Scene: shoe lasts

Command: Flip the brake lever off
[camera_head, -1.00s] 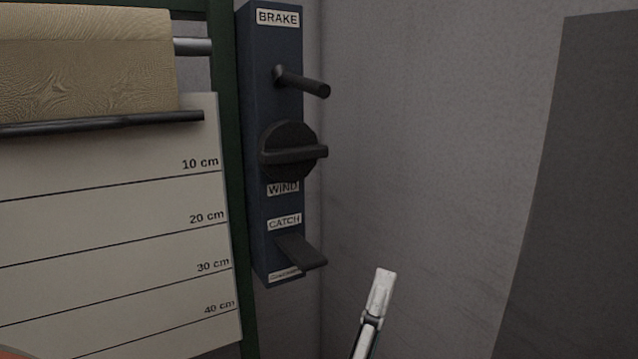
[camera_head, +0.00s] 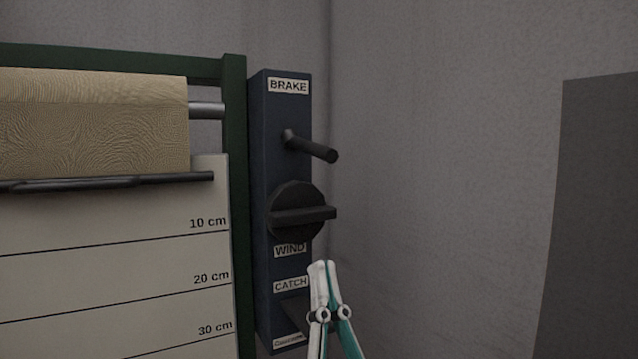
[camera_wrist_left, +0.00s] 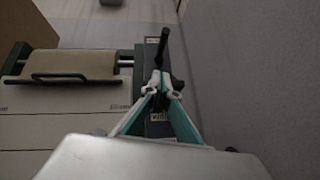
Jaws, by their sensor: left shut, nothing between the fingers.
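The brake lever (camera_head: 312,147) is a dark rod under the BRAKE label (camera_head: 288,86), near the top of a narrow dark blue panel (camera_head: 262,180). In the head view it sticks out to the right and slightly down. My left gripper (camera_head: 322,266) is shut and empty, in front of the lower panel, below the lever and the round knob. It hides part of the catch. In the left wrist view the lever (camera_wrist_left: 164,45) stands just beyond the shut fingertips (camera_wrist_left: 160,74); I cannot tell whether they touch anything. My right gripper is not in view.
Below the lever sit the black WIND knob (camera_head: 297,212) and the CATCH tab (camera_head: 295,312). At left, a green frame (camera_head: 235,150) carries a tan roll (camera_head: 95,125), a dark bar (camera_head: 110,183) and a sheet with centimetre marks (camera_head: 110,235). Grey wall (camera_head: 440,150) lies right.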

